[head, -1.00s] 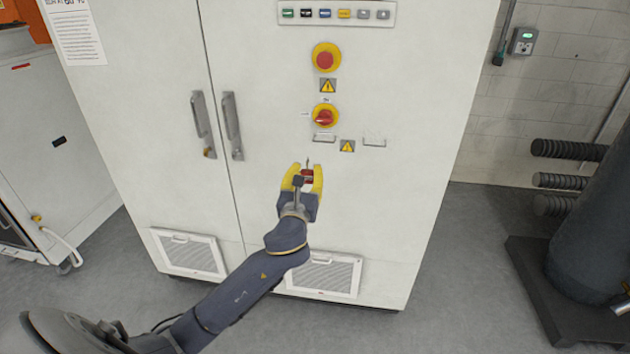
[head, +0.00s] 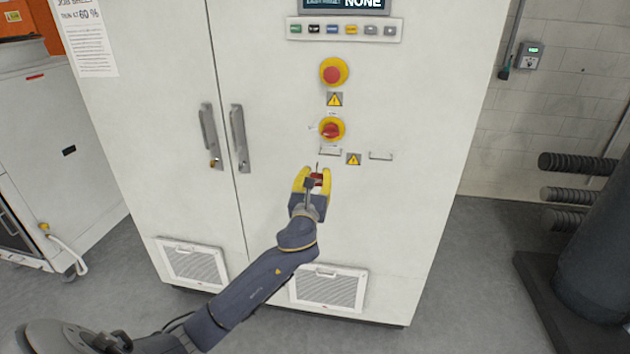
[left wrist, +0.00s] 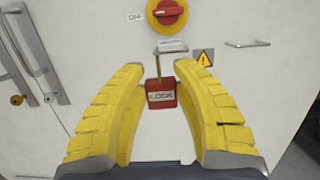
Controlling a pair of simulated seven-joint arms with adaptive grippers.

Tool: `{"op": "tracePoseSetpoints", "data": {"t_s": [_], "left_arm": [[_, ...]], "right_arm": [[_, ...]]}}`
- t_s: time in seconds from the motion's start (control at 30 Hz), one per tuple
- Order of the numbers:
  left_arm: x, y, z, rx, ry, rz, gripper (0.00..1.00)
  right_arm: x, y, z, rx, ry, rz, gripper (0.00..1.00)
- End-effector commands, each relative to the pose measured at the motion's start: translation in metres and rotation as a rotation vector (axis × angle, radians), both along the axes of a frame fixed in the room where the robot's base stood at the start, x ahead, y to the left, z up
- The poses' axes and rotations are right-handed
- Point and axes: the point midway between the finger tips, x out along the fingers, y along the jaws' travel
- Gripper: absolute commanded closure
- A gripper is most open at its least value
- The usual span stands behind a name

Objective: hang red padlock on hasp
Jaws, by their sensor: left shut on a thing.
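The red padlock (head: 317,180) is held between the yellow fingers of my left gripper (head: 314,173), in front of the white cabinet. In the left wrist view the padlock (left wrist: 161,95) is upright, its face reads "LOCK", and its thin shackle points up. A small metal bracket (head: 330,152) sits on the cabinet just above, below the red and yellow rotary switch (head: 332,129); I cannot tell for sure that it is the hasp. In the left wrist view the shackle top overlaps the area just below the bracket (left wrist: 172,46); contact cannot be told. My right gripper is out of view.
A second bracket (head: 381,155) and a warning sign (head: 353,159) are to the right. A red stop button (head: 333,72) is above. Long door handles (head: 240,138) stick out on the left. The lower cabinet front has vents (head: 328,287).

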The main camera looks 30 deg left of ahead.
Motion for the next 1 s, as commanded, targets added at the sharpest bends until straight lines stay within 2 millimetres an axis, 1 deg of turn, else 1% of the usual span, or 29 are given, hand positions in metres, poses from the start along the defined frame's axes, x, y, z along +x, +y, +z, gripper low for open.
{"op": "tracePoseSetpoints", "data": {"t_s": [1.0], "left_arm": [[0.064, 0.023, 0.001, -0.001, -0.001, 0.0, 1.0]], "right_arm": [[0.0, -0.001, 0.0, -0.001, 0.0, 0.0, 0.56]]}}
